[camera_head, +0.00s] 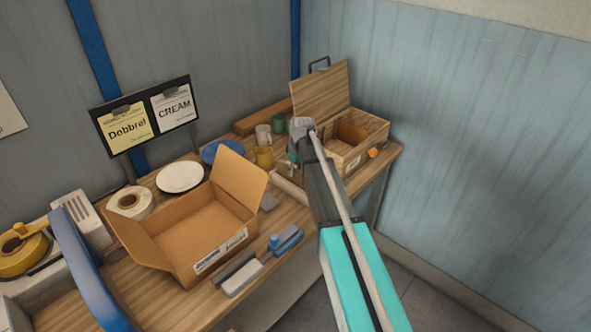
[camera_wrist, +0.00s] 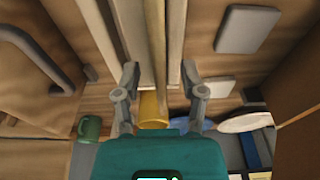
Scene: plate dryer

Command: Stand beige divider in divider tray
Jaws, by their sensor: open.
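Long pale beige strips run up the middle of the wrist view. A thin upright-looking beige strip (camera_wrist: 154,42), apparently the divider, lies between my finger lines. Wider pale strips of what looks like the divider tray (camera_wrist: 105,40) flank it. The tray's pale edge (camera_head: 288,190) shows in the head view, beside the wooden box and partly behind my arm. My gripper (camera_wrist: 160,72) is open above the strips, one finger on each side of the thin strip. I cannot tell whether the divider stands in a slot or whether the fingers touch anything.
A yellow cup (camera_head: 264,157) stands close by, with grey and green mugs behind. An open wooden box (camera_head: 362,150) is at the right and an open cardboard box (camera_head: 205,230) at the left. A white plate (camera_head: 180,177) lies behind the cardboard box.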

